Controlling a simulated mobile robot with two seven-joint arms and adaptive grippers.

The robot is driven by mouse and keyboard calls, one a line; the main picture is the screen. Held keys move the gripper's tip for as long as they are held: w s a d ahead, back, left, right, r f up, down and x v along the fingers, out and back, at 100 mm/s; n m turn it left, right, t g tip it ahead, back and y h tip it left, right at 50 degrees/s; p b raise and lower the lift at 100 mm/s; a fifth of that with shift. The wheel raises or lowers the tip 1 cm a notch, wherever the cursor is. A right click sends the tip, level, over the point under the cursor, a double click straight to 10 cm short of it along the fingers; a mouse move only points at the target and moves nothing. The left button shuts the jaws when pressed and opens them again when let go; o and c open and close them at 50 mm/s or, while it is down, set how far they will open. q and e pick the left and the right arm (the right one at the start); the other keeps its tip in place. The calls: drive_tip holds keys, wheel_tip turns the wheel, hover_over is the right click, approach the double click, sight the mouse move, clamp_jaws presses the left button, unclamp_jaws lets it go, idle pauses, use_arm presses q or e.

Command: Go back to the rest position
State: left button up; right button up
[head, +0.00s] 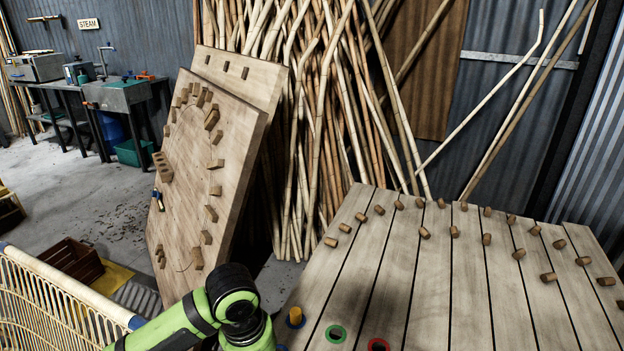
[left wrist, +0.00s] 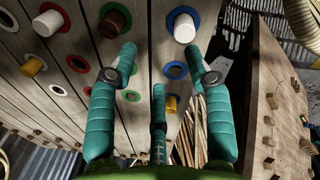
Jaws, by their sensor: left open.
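My left gripper (left wrist: 160,65) shows in the left wrist view with teal fingers spread open, and nothing is seen between them. It is beside the plank bending table (left wrist: 30,110), whose coloured rings and pegs lie beyond the fingers. A white peg (left wrist: 184,28) and a brown peg (left wrist: 115,20) stand just past the fingertips. In the head view my green and black arm comes in at the bottom, left of the plank table (head: 400,290); its gripper is out of frame there. My right gripper is in neither view.
In the head view, a yellow peg (head: 296,316) stands near the table's left edge, by a green ring (head: 336,333). A pegged board (head: 185,215) leans near rattan poles (head: 320,130). A woven rattan piece (head: 50,305) is at lower left. Floor (head: 90,200) is open beyond.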

use_arm(q)
drive_tip(key=s+d+f+m+h, duration=0.1)
drive_tip(key=s+d+f+m, duration=0.1)
drive_tip(key=s+d+f, duration=0.1)
drive_tip(key=shift+s+d+f+t+h, duration=0.2)
drive_tip(key=shift+s+d+t+h, duration=0.1)
drive_tip(key=shift+h, duration=0.1)
drive_tip(key=s+f, duration=0.1)
drive_tip(key=s+f+m+t+h, duration=0.1)
drive_tip(key=shift+s+d, duration=0.15)
drive_tip(key=shift+s, duration=0.15)
drive_tip(key=s+a+f+t+y, duration=0.1)
drive_tip(key=s+a+f+y, duration=0.1)
drive_tip(key=s+a, duration=0.35)
drive_tip(key=s+a+f+t+y, duration=0.1)
drive_tip(key=s+a+f, duration=0.2)
drive_tip(key=s+a, duration=0.3)
wheel_tip(320, 180, down, 23)
drive_tip(key=s+a+m+g, duration=0.1)
drive_tip(key=a+g, duration=0.1)
drive_tip(key=s+a+f+g, duration=0.1)
drive_tip(key=s+a+f, duration=0.1)
drive_tip(key=s+f, duration=1.1)
drive_tip(key=shift+s+a+f+y, duration=0.15)
drive_tip(key=shift+s+f+y, duration=0.25)
drive_tip(key=shift+s, duration=0.85)
